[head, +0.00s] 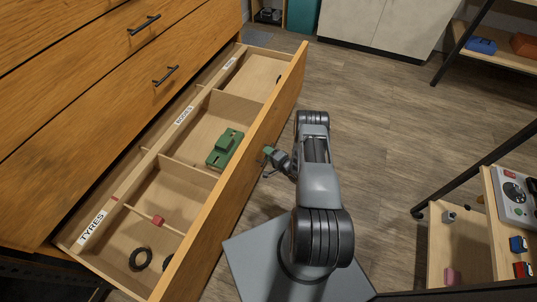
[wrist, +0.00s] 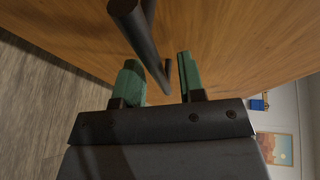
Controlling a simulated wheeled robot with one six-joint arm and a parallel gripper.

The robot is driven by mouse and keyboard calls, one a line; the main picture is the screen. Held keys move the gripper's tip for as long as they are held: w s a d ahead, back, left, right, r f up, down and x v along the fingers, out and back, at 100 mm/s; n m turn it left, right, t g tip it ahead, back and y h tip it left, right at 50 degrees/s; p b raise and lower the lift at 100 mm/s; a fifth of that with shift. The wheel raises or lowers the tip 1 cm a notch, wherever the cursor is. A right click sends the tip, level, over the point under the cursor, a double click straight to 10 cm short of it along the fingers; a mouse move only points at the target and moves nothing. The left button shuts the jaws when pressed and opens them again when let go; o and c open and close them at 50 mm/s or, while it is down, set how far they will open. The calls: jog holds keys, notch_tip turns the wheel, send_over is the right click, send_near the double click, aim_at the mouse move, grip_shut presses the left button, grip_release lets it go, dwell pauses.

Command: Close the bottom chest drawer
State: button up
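The bottom chest drawer (head: 240,165) is pulled well out of the wooden chest (head: 100,110), and its inside shows from above. My gripper (head: 268,160) is at the outer face of the drawer front, about midway along it. In the wrist view my gripper's two green fingers (wrist: 158,72) stand apart. A dark bar handle (wrist: 147,42) on the drawer front (wrist: 230,35) reaches into the gap between them. I see a gap between the bar and the right finger; contact with the left finger I cannot tell. In the head view this handle is hidden.
The drawers above look shut. A shelf unit (head: 462,245) stands at the right. The wooden floor (head: 390,130) between is clear.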

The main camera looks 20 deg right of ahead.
jog(key=shift+w, duration=0.2)
jog(key=shift+c, duration=0.3)
grip_shut()
